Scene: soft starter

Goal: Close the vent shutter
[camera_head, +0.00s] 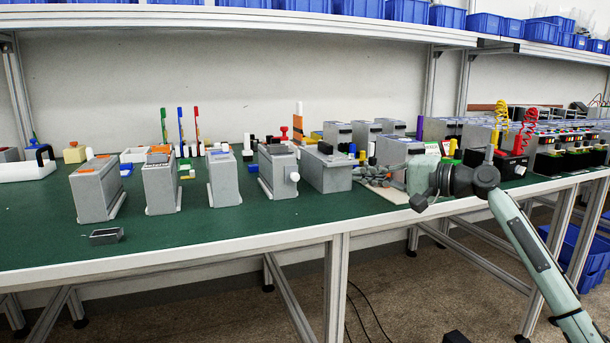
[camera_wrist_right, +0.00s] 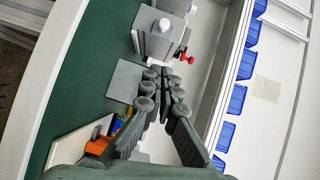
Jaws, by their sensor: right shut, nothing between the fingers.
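My right gripper (camera_head: 372,175) reaches in from the right, just right of a grey soft-starter box (camera_head: 328,172) with a dark piece on its top. Its fingers point left and are shut with nothing between them. The shut fingers also show in the right wrist view (camera_wrist_right: 161,82), close to a plain grey face (camera_wrist_right: 125,81). Beyond it stands a grey box with a white knob (camera_wrist_right: 161,25); the same box (camera_head: 280,173) shows in the head view. I cannot make out for certain which part is the vent shutter. My left gripper is not in view.
More grey boxes (camera_head: 96,191) stand to the left on the green table mat (camera_head: 180,232). A small dark tray (camera_head: 106,236) lies near the front left. A black block with a red coiled cord (camera_head: 511,165) stands right of my right gripper. The mat's front strip is mostly clear.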

